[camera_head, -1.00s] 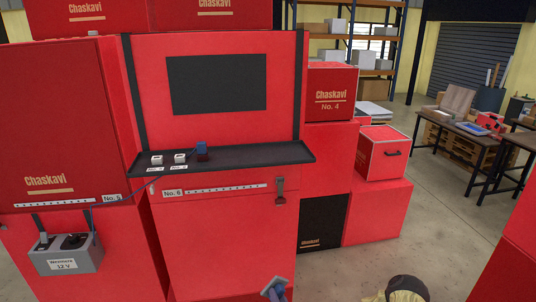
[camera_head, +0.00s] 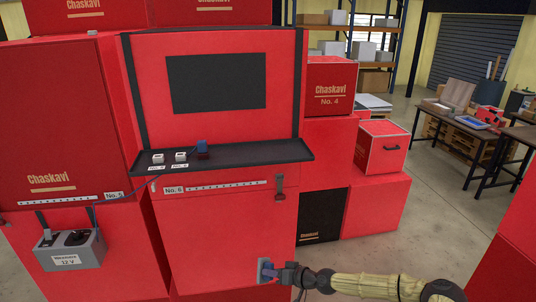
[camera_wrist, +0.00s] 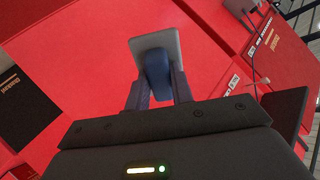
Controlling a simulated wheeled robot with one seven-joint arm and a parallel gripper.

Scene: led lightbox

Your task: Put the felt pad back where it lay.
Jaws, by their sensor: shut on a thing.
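The felt pad appears to be the flat grey square piece with a blue grip, seen in the wrist view (camera_wrist: 156,42) and edge-on at the bottom of the head view (camera_head: 262,271). My gripper (camera_head: 273,273) is shut on its blue grip. In the wrist view my gripper (camera_wrist: 157,90) has a finger on each side of the grip, with the grey face beyond the tips. The pad is in front of the lower red front of cabinet No. 6 (camera_head: 225,235); I cannot tell whether it touches it. No empty resting spot for it can be made out.
A black shelf (camera_head: 262,152) juts from cabinet No. 6, holding two small white labelled pieces (camera_head: 168,157) and a dark blue and red piece (camera_head: 202,148). A grey 12 V box (camera_head: 70,250) hangs at left with a cable.

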